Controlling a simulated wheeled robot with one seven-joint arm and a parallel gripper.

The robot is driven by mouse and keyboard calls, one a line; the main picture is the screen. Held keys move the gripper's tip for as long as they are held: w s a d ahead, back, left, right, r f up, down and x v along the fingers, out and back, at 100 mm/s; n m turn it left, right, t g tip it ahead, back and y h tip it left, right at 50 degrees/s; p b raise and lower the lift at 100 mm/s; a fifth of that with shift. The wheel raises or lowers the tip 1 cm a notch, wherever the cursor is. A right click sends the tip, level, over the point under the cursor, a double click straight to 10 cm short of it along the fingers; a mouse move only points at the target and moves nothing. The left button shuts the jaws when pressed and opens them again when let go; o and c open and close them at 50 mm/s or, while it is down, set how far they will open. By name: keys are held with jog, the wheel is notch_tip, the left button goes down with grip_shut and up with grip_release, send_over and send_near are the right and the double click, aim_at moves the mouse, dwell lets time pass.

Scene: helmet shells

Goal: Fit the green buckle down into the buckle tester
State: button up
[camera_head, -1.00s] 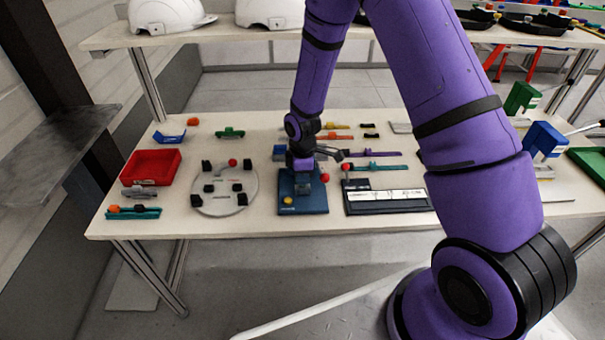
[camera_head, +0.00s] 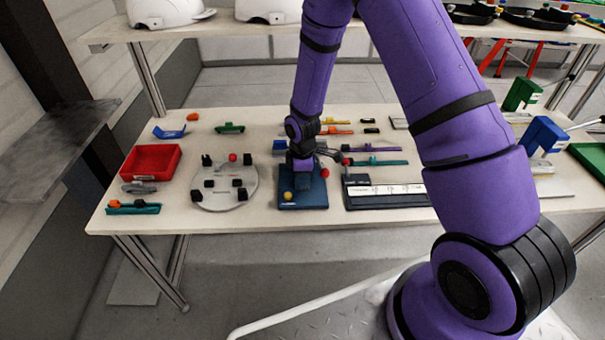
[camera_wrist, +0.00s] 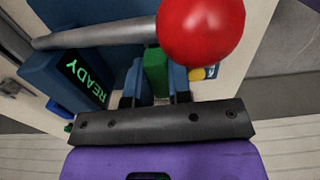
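In the wrist view the green buckle (camera_wrist: 155,72) shows as a narrow block between my gripper's two fingers (camera_wrist: 155,96). Blue surfaces lie close on both sides of it, so contact with the fingers and how deep it sits are unclear. The blue buckle tester (camera_wrist: 50,78) has a panel reading READY and a grey lever with a red ball, which covers part of the buckle's surroundings. In the head view my gripper (camera_head: 301,162) points down over the tester's blue base (camera_head: 315,199); the buckle there is hidden.
A round grey fixture (camera_head: 226,197) with black blocks stands left of the tester. A black tray with a pale strip (camera_head: 385,189) lies close on its right. A red bin (camera_head: 152,160) and small coloured parts lie around. A shelf with white helmets (camera_head: 165,13) stands behind.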

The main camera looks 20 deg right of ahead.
jog(key=o, duration=0.5)
jog(key=shift+c, duration=0.2)
notch_tip(320, 180, up, 11)
jog(key=shift+f, duration=0.1)
dwell(0.5)
